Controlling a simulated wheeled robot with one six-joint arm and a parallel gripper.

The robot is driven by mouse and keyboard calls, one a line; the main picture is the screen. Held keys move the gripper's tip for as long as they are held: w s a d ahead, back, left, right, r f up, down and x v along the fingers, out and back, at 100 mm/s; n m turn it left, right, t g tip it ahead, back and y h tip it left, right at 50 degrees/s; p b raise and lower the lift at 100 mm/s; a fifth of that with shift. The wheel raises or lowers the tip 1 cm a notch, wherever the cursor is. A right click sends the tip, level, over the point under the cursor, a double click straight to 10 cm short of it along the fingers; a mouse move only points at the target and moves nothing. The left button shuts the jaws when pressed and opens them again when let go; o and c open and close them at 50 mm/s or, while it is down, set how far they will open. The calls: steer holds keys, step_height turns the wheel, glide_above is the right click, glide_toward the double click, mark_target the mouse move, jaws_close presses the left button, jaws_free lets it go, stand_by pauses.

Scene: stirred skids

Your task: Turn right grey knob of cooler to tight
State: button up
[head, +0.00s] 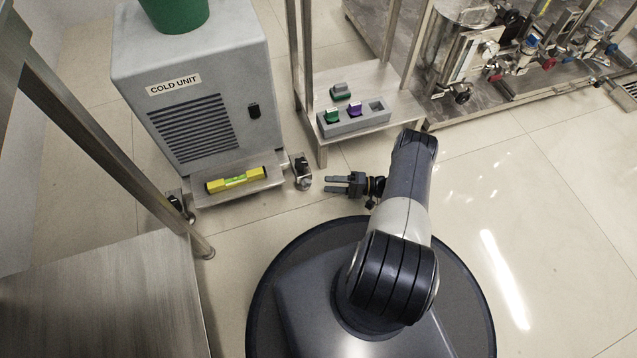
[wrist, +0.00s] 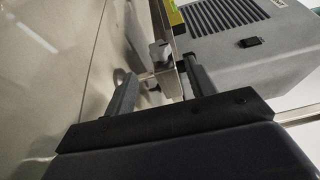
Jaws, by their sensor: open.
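The cooler (head: 200,85) is a grey box labelled COLD UNIT, standing on the floor at the left in the head view. Its right knob (head: 302,162) sits on a small metal bracket at the right end of the front ledge. In the wrist view the grey knob (wrist: 160,50) shows beyond and between my fingers, near the metal ledge edge. My gripper (head: 328,184) is open and empty, pointing left, a short gap to the right of the knob bracket. My two fingers also frame the bracket in the wrist view (wrist: 163,78). Whether the knob is tight cannot be told.
A yellow spirit level (head: 236,179) lies on the cooler's front ledge. A second bracket (head: 176,203) is at the ledge's left end. A low metal stand (head: 350,85) with a grey block (head: 352,122) stands behind my gripper. A metal table (head: 105,300) fills the lower left.

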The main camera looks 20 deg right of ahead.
mark_target(306, 184)
steer(key=shift+v, duration=1.9)
steer(key=x, duration=1)
steer(key=shift+f, duration=0.1)
steer(key=shift+w+a, duration=0.1)
steer(key=shift+a, duration=0.3)
